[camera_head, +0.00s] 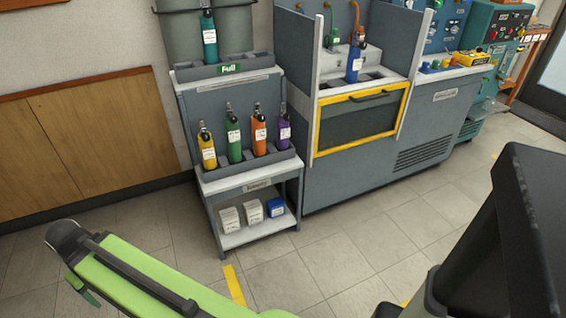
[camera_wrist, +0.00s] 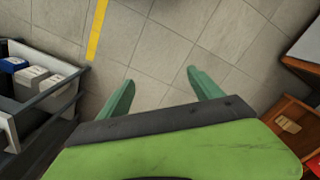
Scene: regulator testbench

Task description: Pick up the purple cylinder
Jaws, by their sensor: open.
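The purple cylinder (camera_head: 284,129) stands upright at the right end of a row on the grey rack's middle shelf, with a white label and a dark valve on top. An orange cylinder (camera_head: 259,135) stands just left of it. My gripper (camera_wrist: 158,82) is open and empty in the wrist view, its two green fingers apart over the tiled floor. The purple cylinder does not show in the wrist view.
Green (camera_head: 234,140) and yellow (camera_head: 207,148) cylinders share the shelf. A teal cylinder (camera_head: 209,40) stands above by the "Full" sign. Small boxes (camera_head: 252,211) sit on the lowest shelf. The testbench (camera_head: 357,122) adjoins the rack's right side. Floor in front is clear.

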